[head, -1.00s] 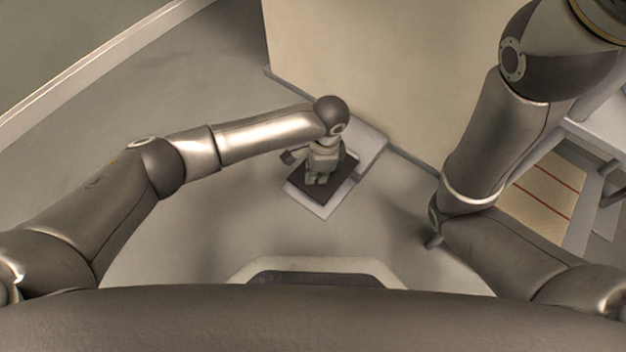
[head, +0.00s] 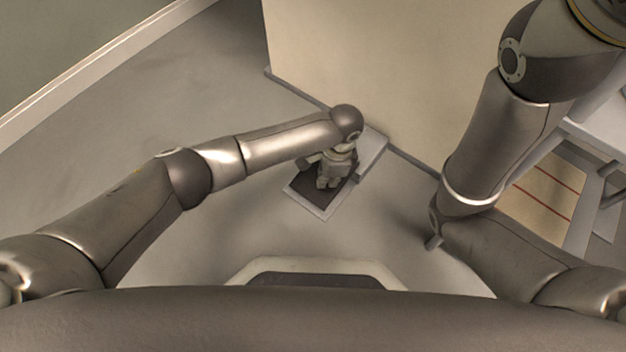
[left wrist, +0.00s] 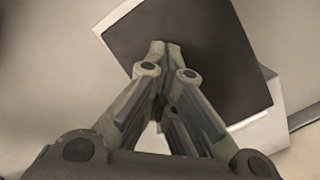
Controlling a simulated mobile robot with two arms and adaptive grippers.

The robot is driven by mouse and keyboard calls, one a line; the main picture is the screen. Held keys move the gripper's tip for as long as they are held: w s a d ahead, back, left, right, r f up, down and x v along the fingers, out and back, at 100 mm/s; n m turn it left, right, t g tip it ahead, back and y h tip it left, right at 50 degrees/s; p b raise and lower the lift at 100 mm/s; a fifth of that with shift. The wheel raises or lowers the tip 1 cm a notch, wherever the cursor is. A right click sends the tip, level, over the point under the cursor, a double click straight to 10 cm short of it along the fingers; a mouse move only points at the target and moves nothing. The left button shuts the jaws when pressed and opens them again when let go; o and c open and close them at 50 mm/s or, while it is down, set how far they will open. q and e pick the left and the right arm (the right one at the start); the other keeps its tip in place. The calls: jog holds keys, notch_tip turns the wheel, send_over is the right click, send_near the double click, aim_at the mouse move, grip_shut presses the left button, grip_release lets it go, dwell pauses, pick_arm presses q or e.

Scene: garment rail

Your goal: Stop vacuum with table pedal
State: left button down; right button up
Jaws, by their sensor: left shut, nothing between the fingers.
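The pedal (head: 309,191) is a dark pad on a pale grey base, low on the floor beside a cream panel. My left gripper (head: 329,184) is over the pad in the head view, pointing down, and partly hides it. In the left wrist view the gripper (left wrist: 165,47) is shut and empty, its fingertips in front of the dark pad (left wrist: 195,50). I cannot tell whether the tips touch it. My right arm comes in at the right; its gripper is not clearly visible.
A large cream panel (head: 360,70) stands right behind the pedal. A light frame with a red-lined board (head: 545,200) is at the right. My own base edge is at the bottom. Grey floor (head: 210,100) is clear to the left of the pedal.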

pick_arm(q)
jog(key=shift+d, duration=0.2)
notch_tip(320, 180, up, 12)
jog(key=shift+d, duration=0.45)
jog(key=shift+w, duration=0.1)
dwell(0.6)
